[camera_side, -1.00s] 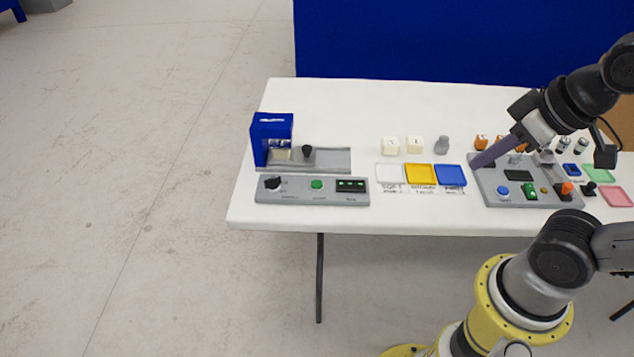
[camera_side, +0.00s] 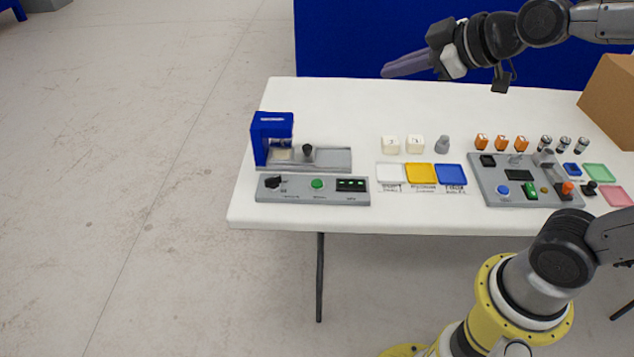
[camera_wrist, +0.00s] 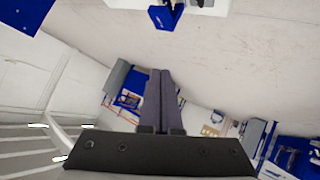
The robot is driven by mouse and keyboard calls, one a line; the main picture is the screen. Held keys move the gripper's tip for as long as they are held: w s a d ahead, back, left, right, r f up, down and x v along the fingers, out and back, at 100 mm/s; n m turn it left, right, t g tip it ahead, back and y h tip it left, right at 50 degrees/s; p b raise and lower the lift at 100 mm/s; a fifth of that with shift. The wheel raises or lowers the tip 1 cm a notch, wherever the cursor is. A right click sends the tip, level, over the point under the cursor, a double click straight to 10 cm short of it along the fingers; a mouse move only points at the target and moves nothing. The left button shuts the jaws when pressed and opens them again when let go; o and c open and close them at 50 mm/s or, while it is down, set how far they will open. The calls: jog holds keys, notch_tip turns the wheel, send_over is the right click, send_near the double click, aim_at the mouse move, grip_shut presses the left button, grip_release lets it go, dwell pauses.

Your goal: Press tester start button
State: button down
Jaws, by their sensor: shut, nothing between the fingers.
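The blue tester (camera_side: 272,135) stands at the left end of the white table, with a small pale block inside it. A grey control panel (camera_side: 335,190) lies in front of it, with a black knob (camera_side: 272,182), a round green button (camera_side: 317,184) and a dark display with green lights (camera_side: 351,185). My gripper (camera_side: 386,72) is shut and empty. It is raised near the table's back edge, to the right of the tester and well clear of the button. In the wrist view its closed fingers (camera_wrist: 160,74) point upward; the green button cannot be made out there.
White, yellow (camera_side: 420,173) and blue trays lie right of the panel, with two white cubes and a grey weight behind. A second grey panel (camera_side: 520,198) with several controls lies further right. A cardboard box (camera_side: 610,100) stands at the right. A blue wall is behind.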

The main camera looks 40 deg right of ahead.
jog(key=w+f+n, duration=0.1)
jog(key=w+f, duration=0.1)
jog(key=w, duration=0.6)
jog(key=n+g+h, duration=0.1)
jog(key=g, duration=0.1)
send_over(321, 184)
notch_tip(321, 184, down, 23)
jog(key=shift+a+f+n, duration=0.1)
jog(key=shift+f+n, duration=0.2)
jog(key=shift+f, duration=0.15)
jog(key=shift+f, duration=4.4)
jog(key=shift+f, duration=0.1)
jog(key=shift+f, duration=0.3)
